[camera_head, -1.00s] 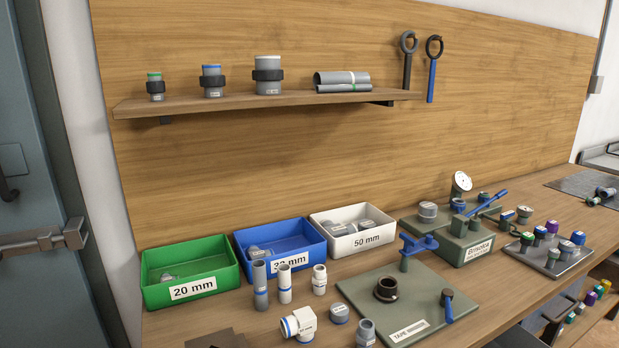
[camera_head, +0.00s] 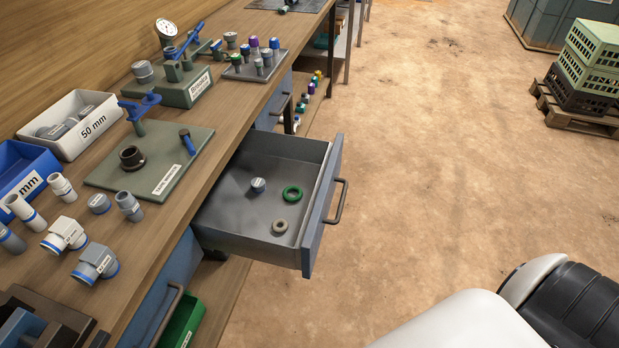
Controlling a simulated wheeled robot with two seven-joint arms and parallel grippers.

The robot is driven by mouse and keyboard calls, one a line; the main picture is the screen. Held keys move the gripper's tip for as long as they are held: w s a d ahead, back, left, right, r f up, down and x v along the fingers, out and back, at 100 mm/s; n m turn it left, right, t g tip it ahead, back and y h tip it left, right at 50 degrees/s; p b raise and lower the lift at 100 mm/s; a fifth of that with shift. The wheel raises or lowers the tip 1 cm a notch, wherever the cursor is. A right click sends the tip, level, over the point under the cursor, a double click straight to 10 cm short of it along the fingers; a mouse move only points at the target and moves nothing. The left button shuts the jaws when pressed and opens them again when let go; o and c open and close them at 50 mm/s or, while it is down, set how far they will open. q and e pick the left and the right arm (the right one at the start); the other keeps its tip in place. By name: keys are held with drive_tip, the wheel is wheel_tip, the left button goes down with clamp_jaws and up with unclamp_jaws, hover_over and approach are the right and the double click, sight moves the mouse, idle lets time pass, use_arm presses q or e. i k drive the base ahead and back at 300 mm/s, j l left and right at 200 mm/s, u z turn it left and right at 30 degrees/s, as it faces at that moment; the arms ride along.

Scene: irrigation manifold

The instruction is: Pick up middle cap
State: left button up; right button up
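Several caps are in view, and I cannot tell which one is the middle cap. A small grey cap (camera_head: 258,185) lies in the open drawer (camera_head: 235,215), left of a green ring (camera_head: 292,193) and above a beige ring (camera_head: 279,226). Another grey cap (camera_head: 99,203) lies on the bench among pipe fittings. Several capped pieces with green, purple and blue tops stand on a grey tray (camera_head: 285,62) at the back of the bench. Neither of my grippers is in view.
A green plate (camera_head: 110,178) with a black collar lies on the bench. White (camera_head: 75,142) and blue (camera_head: 20,160) bins stand at left. The drawer juts out over the floor, its handle (camera_head: 340,203) facing right. The floor to the right is clear up to stacked crates (camera_head: 590,60).

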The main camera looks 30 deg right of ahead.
sight(258, 186)
drive_tip(key=k+z, duration=0.1)
drive_tip(key=z, duration=0.4)
drive_tip(key=i+l+u, duration=0.25)
drive_tip(key=l+u, duration=0.2)
drive_tip(key=l, duration=0.25)
drive_tip(key=i+l+u, duration=0.15)
drive_tip(key=l+u, duration=0.3)
drive_tip(key=l, duration=0.25)
drive_tip(key=l+u, duration=0.45)
drive_tip(key=l, duration=0.35)
